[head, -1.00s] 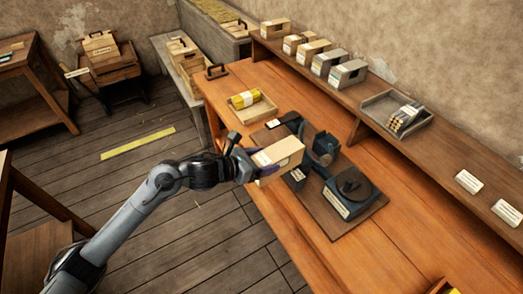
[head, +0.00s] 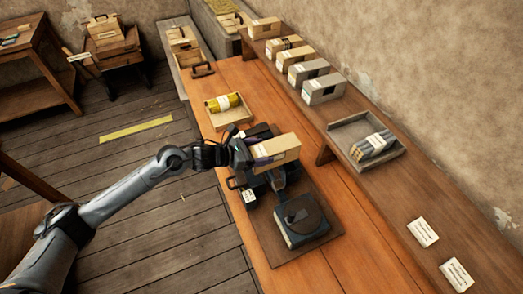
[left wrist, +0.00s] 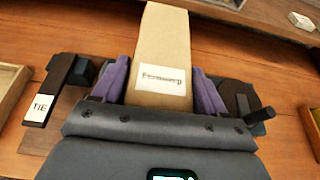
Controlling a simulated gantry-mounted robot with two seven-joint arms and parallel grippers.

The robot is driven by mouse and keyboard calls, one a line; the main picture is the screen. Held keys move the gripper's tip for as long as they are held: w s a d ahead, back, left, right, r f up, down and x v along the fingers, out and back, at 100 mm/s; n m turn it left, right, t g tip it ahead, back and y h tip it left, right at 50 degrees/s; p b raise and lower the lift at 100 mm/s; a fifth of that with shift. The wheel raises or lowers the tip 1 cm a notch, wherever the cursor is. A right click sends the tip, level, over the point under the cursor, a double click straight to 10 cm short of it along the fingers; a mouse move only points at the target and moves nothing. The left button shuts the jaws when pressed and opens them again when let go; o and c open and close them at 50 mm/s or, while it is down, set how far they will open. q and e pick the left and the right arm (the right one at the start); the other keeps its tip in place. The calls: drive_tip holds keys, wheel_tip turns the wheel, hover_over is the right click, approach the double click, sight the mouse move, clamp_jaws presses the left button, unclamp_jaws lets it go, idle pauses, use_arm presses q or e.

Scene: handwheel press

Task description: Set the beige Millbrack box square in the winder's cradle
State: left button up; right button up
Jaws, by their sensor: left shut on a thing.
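My left gripper (head: 256,154) is shut on a beige box (head: 284,148), with purple fingers on both its sides. In the left wrist view the box (left wrist: 160,45) points away from the gripper (left wrist: 160,88); its white label seems to read "Fennwarp", not Millbrack. The dark winder (head: 302,220) stands on a brown board, with a round disc at its near end. The box is over the winder's far part and hides much of it, the cradle included. I cannot tell whether the box touches it. My right gripper is not in view.
A shelf along the wall holds several boxes, including a beige one (head: 264,27) and a grey one (head: 323,88), and a tray (head: 338,131) of dark rolls. A small tray with a yellow roll (head: 223,102) sits beyond the gripper. A "TIE" plate (left wrist: 40,108) is left of it.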

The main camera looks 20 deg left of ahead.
use_arm(q)
drive_tip(key=shift+a+f+b, duration=0.1)
drive_tip(key=shift+f+b, duration=0.2)
drive_tip(key=shift+f, duration=0.4)
drive_tip(key=shift+f+b, duration=0.55)
drive_tip(key=shift+f, duration=0.8)
drive_tip(key=shift+f+b, duration=1.1)
drive_tip(key=shift+b, duration=0.1)
drive_tip(key=shift+b, duration=0.4)
drive_tip(key=o, duration=1.1)
drive_tip(key=shift+f, duration=0.2)
